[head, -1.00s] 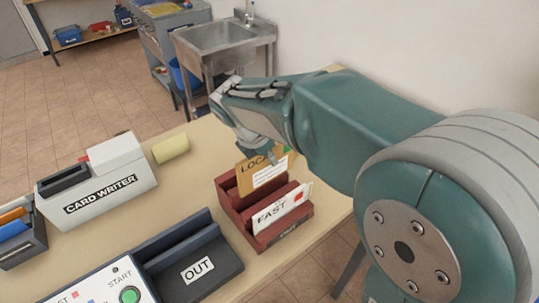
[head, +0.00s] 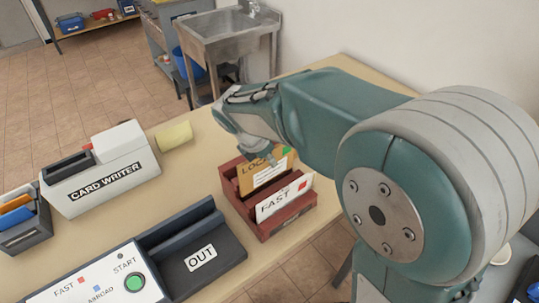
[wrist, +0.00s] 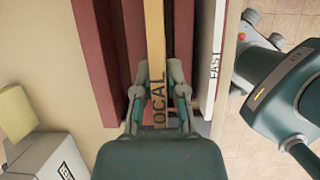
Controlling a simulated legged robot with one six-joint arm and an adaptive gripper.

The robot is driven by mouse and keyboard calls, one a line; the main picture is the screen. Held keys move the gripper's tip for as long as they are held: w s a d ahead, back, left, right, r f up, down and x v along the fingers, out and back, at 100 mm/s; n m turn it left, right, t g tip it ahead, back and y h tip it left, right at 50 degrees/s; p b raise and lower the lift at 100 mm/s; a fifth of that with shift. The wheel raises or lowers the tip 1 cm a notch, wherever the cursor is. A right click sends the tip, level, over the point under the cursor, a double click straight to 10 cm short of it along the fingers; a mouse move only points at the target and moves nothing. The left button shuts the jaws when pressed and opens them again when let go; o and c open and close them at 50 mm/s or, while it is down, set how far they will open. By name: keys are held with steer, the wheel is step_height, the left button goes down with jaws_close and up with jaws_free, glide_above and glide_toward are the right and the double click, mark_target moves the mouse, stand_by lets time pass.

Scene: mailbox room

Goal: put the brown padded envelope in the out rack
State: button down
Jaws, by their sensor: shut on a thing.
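The brown envelope (head: 268,174), marked LOCAL, stands upright in a slot of the dark red rack (head: 285,222). In the wrist view its tan edge (wrist: 154,40) runs up between the fingers. My gripper (head: 272,157) is over the rack and shut on the envelope's upper edge; its fingers also show in the wrist view (wrist: 158,90). The envelope's lower part is hidden in the slot. The out rack (head: 228,258) is a dark grey tray labelled OUT, left of and nearer than the red rack.
A white FAST envelope (head: 285,197) stands in the red rack's front slot, close beside my gripper. The table's right edge is close to the red rack.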

mark_target(272, 171)
steer(key=shift+f, duration=0.1)
steer(key=shift+d+f, duration=0.2)
steer(key=shift+f, duration=1.25)
steer(key=shift+s+d+f, duration=0.1)
steer(key=shift+s+f, duration=0.05)
steer(key=shift+f, duration=0.6)
steer(key=c, duration=0.6)
jaws_free()
steer(key=shift+w, duration=0.2)
